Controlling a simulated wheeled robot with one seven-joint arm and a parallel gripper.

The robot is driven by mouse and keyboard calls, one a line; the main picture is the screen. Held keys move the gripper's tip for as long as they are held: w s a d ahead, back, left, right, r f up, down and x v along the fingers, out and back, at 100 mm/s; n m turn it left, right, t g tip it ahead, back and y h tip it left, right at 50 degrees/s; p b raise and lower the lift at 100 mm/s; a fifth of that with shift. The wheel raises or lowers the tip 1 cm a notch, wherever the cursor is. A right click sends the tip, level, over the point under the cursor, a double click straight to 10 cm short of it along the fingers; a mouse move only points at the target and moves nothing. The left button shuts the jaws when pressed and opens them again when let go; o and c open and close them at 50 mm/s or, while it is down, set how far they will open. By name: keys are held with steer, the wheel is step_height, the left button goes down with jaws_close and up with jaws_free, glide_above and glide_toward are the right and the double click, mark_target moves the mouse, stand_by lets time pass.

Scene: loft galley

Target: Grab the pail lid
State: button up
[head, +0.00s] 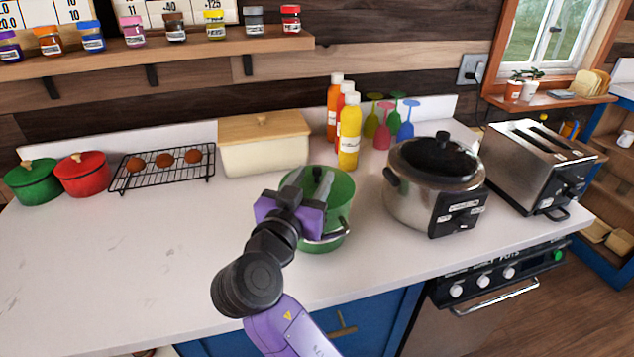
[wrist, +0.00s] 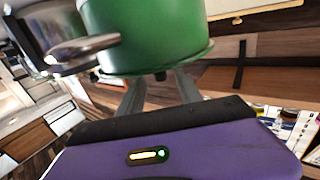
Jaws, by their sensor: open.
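The green pail (head: 337,215) stands near the counter's front edge with a metal handle on its front side; it also shows large in the wrist view (wrist: 150,30). Its green lid (head: 341,183) appears to sit on top, with its rim (wrist: 196,60) showing in the wrist view. A small dark knob shows at the lid's middle. My gripper (head: 313,178) is over the lid from the front. Its two fingers (wrist: 160,82) are open, one on either side of the knob in the wrist view. I cannot tell whether they touch the lid. My gripper hides the pail's left front.
A steel cooker (head: 418,200) with a black lid stands close on the right. A cream bin (head: 262,150) with a wooden lid and sauce bottles (head: 349,135) stand behind. A wire rack (head: 140,181) is at the left. The front left counter is clear.

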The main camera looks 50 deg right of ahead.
mark_target(316, 173)
steer(key=x, duration=0.3)
steer(key=shift+d+p, duration=0.1)
steer(key=shift+p, duration=0.2)
steer(key=shift+w, duration=0.1)
jaws_close()
steer(key=shift+r, duration=0.2)
